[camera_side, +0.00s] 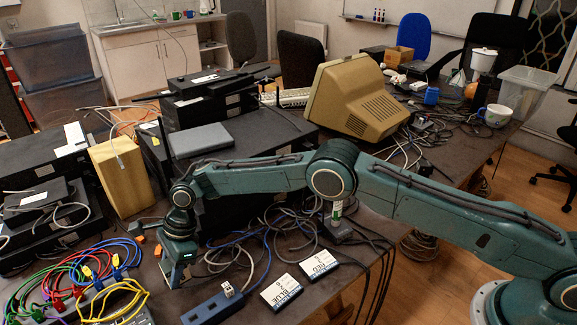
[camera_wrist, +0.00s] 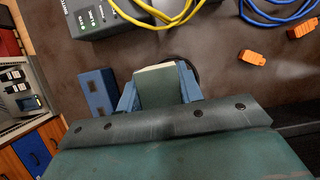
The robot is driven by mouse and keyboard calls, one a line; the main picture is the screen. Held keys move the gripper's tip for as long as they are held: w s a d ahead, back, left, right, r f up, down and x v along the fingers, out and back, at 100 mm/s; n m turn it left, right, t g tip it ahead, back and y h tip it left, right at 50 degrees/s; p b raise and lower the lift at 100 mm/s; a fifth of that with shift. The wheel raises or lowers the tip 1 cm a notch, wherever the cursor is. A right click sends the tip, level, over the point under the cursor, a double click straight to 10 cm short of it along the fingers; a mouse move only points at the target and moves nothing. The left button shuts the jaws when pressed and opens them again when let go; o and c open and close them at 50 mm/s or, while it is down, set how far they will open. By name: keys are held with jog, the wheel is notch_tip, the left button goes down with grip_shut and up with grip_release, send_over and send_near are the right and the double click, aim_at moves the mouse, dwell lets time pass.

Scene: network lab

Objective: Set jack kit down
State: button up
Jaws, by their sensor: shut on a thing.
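My gripper (camera_side: 174,272) points down over the table's front left part in the side view. In the wrist view its two blue fingers (camera_wrist: 158,95) stand on either side of a grey-green block with a pale upper edge, which I take to be the jack kit (camera_wrist: 160,88). The fingers are shut on it. In the side view the held thing is mostly hidden by the gripper, and I cannot tell whether it touches the table.
A blue box (camera_side: 208,308) stands right of my gripper and shows in the wrist view (camera_wrist: 97,92). A switch (camera_wrist: 100,18) with yellow cables and orange connectors (camera_wrist: 252,57) lie near. White-labelled cards (camera_side: 281,293) lie farther right. Cables cover much of the table.

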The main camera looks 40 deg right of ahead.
jog(key=shift+f, duration=1.8)
jog(key=shift+f, duration=0.1)
jog(key=o, duration=1)
jog(key=shift+o, duration=0.2)
jog(key=v, duration=1.2)
